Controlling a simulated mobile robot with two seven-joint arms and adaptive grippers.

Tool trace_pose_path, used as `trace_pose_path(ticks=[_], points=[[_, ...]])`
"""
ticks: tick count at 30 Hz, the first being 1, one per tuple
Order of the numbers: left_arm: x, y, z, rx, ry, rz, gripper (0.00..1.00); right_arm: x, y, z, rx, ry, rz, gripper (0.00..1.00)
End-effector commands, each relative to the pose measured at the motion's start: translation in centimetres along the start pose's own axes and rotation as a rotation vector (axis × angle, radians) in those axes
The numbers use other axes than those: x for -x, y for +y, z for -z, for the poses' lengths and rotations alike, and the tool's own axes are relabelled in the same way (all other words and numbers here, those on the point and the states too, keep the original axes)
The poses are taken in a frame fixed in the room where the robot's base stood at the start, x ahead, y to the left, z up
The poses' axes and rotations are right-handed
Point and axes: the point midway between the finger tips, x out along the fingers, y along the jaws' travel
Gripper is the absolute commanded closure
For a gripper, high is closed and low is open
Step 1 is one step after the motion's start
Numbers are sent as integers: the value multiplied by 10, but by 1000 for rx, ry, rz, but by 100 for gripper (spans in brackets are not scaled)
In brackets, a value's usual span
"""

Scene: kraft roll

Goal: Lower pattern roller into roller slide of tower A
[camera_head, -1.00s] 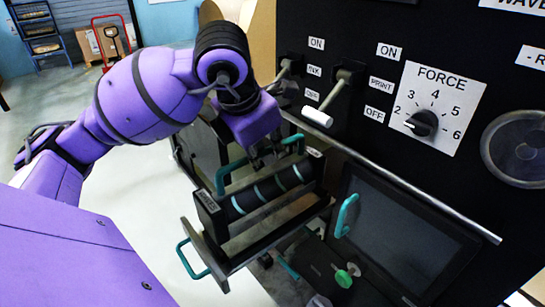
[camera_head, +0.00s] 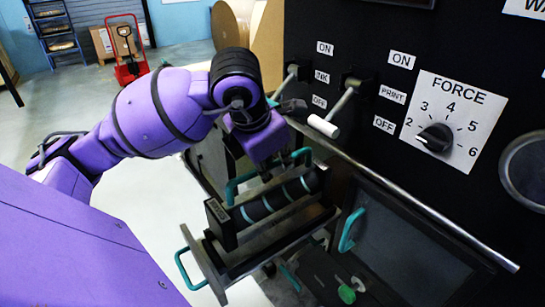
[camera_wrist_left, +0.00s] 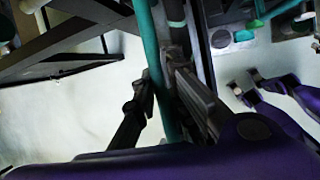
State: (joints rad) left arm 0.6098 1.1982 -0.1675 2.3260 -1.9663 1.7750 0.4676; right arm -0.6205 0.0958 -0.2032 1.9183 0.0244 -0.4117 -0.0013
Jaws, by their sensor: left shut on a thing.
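My left gripper (camera_head: 268,172) is shut on the teal handle (camera_head: 240,184) of the pattern roller. In the left wrist view, its dark fingers (camera_wrist_left: 165,88) close around the teal handle bar (camera_wrist_left: 152,55). The pattern roller (camera_head: 270,200) is dark with teal bands and has a labelled black end block (camera_head: 219,224). It hangs slightly tilted over the roller slide (camera_head: 205,268), a dark pulled-out frame with its own teal handle (camera_head: 184,270). The roller hides part of the slide, so I cannot tell whether they touch. My right gripper is not in view.
The black machine panel with a FORCE dial (camera_head: 436,137) and a white-tipped lever (camera_head: 323,126) stands close on the right. A metal rail (camera_head: 420,209) and a dark door with a teal handle (camera_head: 351,230) are below. Open floor lies at left.

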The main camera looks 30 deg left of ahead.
Motion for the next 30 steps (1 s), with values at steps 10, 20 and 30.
trace_pose_path(ticks=[10, 20, 30], points=[[-21, -4, 8, 0, -5, -2, 100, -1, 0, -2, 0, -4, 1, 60], [-41, -8, 16, 0, -4, -3, 100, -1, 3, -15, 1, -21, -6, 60], [-51, -10, 19, 1, -8, -3, 100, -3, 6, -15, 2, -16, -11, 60]])
